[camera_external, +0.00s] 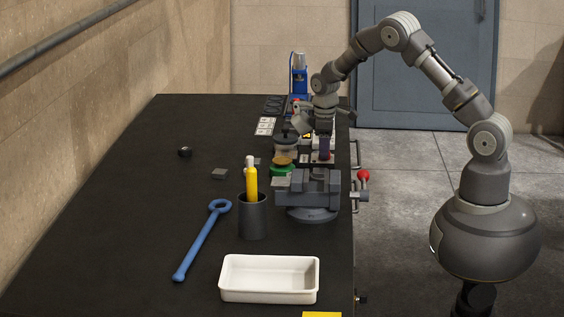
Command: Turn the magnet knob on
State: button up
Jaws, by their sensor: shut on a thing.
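My gripper (323,148) points down over the back right part of the black bench, just behind the grey vise. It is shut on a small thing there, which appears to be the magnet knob. The knob itself is hidden by the fingers and too small to make out, so I cannot tell which way it is turned. A small block with red and white parts shows right under the fingertips.
The grey vise (308,190) with a red-knobbed handle (363,177) stands in front of my gripper. A dark cup (252,217) holds a yellow bottle (251,180). A blue wrench (201,240) and white tray (268,278) lie nearer. The bench's left is mostly clear.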

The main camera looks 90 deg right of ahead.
jog(key=m+p, duration=0.2)
jog(key=m, duration=0.1)
jog(key=shift+r+m, duration=0.15)
jog(key=shift+m, duration=0.25)
jog(key=m+p, duration=0.1)
jog(key=m, duration=0.2)
jog(key=shift+w+d+m+p, duration=0.1)
jog(key=shift+m+p, duration=0.2)
jog(key=m+p, duration=0.1)
jog(key=m, duration=0.2)
jog(key=shift+m, duration=0.3)
jog(key=shift+d+m+g+p, duration=0.1)
jog(key=shift+m+g+p, duration=0.2)
jog(key=shift+m+p, duration=1)
jog(key=shift+m+b, duration=0.55)
jog(key=shift+m, duration=0.15)
jog(key=o, duration=1)
jog(key=shift+o, duration=0.2)
